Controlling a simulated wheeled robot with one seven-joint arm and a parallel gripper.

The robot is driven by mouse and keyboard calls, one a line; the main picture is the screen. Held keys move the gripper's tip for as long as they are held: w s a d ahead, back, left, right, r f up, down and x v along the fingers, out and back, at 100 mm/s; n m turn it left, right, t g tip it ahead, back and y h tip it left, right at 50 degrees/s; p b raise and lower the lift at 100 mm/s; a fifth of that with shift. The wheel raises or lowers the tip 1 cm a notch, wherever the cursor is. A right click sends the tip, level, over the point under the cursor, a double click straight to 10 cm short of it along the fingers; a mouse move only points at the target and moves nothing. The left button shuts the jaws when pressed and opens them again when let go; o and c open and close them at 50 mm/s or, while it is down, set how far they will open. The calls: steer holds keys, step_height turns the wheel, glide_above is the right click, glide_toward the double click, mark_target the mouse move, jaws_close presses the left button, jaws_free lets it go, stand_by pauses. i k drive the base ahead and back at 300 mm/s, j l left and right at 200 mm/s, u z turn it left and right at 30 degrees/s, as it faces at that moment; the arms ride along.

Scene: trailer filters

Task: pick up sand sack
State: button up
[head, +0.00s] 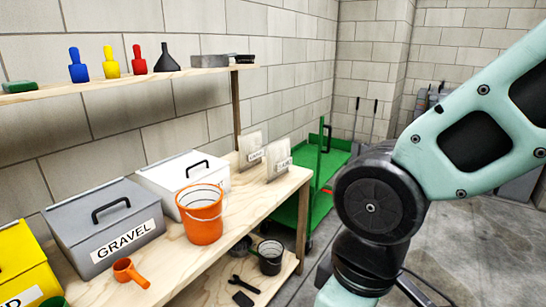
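Two small pale upright pieces with white labels stand at the far end of the workbench: a left one (246,145) and a right one (280,170). They may be sacks or holders, and their labels are too small to read surely. I cannot tell whether either is the sand sack. At the lower left, a yellow box (22,262) shows a label ending in "D"; the rest is cut off. My arm fills the right side of the view, but my gripper is out of the frame.
The bench (215,253) holds a grey box (80,219) labelled GRAVEL, a white lidded box (160,180), an orange bucket (204,222) and an orange scoop (126,272). A wall shelf (140,80) holds colored bottles. A green cart (323,190) stands beyond. Grey floor (450,240) is open at right.

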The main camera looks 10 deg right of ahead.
mark_target(279, 159)
steer(key=i+l+u, duration=0.1)
steer(key=u, duration=0.3)
steer(key=i+l+u, duration=0.1)
steer(key=u, duration=0.25)
steer(key=i+l+u, duration=0.15)
steer(key=l, duration=0.3)
steer(key=i+l+u, duration=0.15)
steer(key=l, duration=0.25)
steer(key=i+l+u, duration=0.15)
steer(key=l, duration=0.3)
steer(key=l+u, duration=0.2)
steer(key=l, duration=0.25)
steer(key=i+l, duration=0.1)
steer(key=l, duration=0.55)
steer(key=i+l, duration=0.15)
steer(key=l, duration=0.5)
steer(key=i+l, duration=0.1)
steer(key=l, duration=0.55)
steer(key=i+l+u, duration=0.1)
steer(key=l, duration=0.55)
steer(key=i+l, duration=0.1)
steer(key=l, duration=0.55)
